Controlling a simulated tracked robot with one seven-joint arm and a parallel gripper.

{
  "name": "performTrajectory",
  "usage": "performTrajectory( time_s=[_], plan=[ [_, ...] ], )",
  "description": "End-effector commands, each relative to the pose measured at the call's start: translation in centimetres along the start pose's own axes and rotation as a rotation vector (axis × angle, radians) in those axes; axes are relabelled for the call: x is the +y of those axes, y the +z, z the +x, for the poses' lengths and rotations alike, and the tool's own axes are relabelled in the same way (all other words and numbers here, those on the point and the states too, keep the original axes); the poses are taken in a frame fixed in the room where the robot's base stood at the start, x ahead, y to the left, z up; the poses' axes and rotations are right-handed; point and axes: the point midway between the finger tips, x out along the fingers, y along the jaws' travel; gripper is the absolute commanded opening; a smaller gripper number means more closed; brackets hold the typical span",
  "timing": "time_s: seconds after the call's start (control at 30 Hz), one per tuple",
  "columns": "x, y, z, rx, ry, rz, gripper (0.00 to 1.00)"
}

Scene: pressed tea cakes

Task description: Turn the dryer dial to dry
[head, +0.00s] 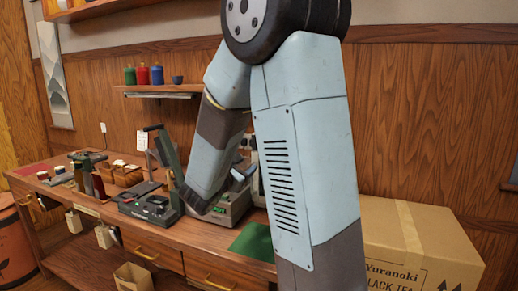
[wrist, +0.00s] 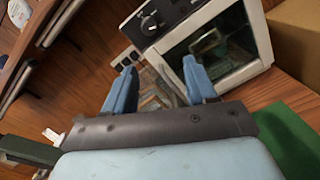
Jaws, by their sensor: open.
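The dryer (wrist: 262,32) is a pale box with a dark glass door, tilted in the wrist view. Its dial (wrist: 149,22) is a round dark knob on the black panel at the top; I cannot read its setting. My gripper (wrist: 158,70) is open and empty, its two blue fingers apart. In the wrist view the dial lies above and slightly left of the fingertips, with a visible gap. In the head view my arm hides most of the dryer and its dial; my gripper (head: 241,176) is partly visible above the bench.
A green mat (head: 252,242) lies on the wooden bench (head: 165,236). A dark device with an upright lever (head: 150,206) stands left of my gripper. A large cardboard box (head: 415,235) stands at the right. A shelf (head: 160,90) with canisters hangs behind.

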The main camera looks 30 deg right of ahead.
Motion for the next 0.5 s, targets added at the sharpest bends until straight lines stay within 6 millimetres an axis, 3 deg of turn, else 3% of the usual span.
performTrajectory(
  time_s=[0.2,0.37,0.5],
  plan=[
    [0.5,2.3,-0.9,0.034,0.039,-0.016,0.56],
    [0.8,2.8,-1.1,0.04,0.052,-0.025,0.56],
    [0.8,2.7,-0.1,0.041,0.051,-0.026,0.56]
  ],
)
